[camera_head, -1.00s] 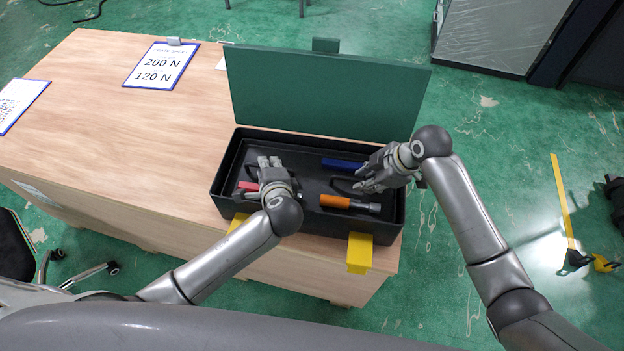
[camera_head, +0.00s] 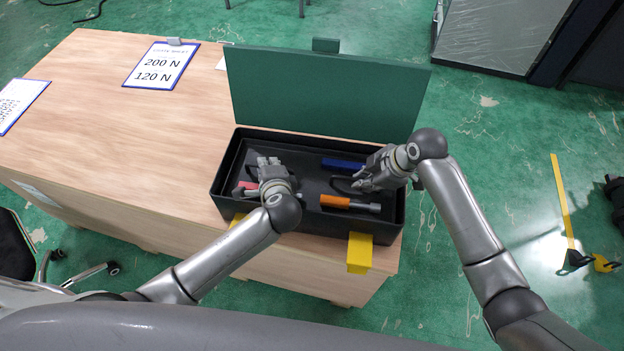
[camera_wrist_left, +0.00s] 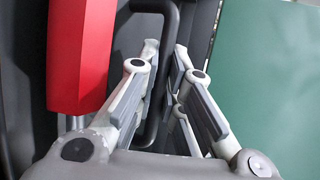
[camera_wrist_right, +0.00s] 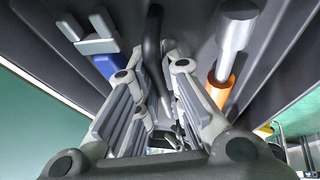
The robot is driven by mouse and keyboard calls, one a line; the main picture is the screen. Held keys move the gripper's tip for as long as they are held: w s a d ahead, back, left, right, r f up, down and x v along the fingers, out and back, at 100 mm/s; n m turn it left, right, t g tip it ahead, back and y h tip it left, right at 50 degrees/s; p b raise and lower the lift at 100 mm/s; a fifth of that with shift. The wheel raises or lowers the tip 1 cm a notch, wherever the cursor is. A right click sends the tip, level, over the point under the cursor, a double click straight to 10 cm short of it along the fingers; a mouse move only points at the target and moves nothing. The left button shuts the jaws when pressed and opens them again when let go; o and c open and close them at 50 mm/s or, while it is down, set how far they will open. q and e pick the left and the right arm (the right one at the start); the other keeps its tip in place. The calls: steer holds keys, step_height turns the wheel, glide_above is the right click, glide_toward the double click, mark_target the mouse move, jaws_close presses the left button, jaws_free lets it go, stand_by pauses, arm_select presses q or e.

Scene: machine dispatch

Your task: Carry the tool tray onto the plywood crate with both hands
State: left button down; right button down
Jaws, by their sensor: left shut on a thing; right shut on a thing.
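The black tool tray (camera_head: 315,183) lies in a black toolbox (camera_head: 226,172) with its green lid (camera_head: 320,95) standing open. In it are a red tool (camera_wrist_left: 80,50), a blue-handled tool (camera_head: 343,164) and an orange-handled tool (camera_head: 335,201). My left gripper (camera_head: 268,165) is shut on the tray's left handle, a dark bar (camera_wrist_left: 172,40) between its fingers. My right gripper (camera_head: 362,181) is shut on the right handle, a dark bar (camera_wrist_right: 153,45) in the right wrist view. The plywood crate (camera_head: 140,125) has the toolbox on its right end.
Clipboards with sheets (camera_head: 160,66) lie on the crate's far and left parts; the crate top between them and the toolbox is clear. Yellow latches (camera_head: 359,252) hang at the toolbox front. Green floor surrounds the crate, with a yellow strip (camera_head: 563,205) at right.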

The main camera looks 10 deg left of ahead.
arm_select(q)
steer(key=shift+r, duration=0.2)
arm_select(e)
steer(key=shift+w+r, duration=0.1)
steer(key=shift+r, duration=0.15)
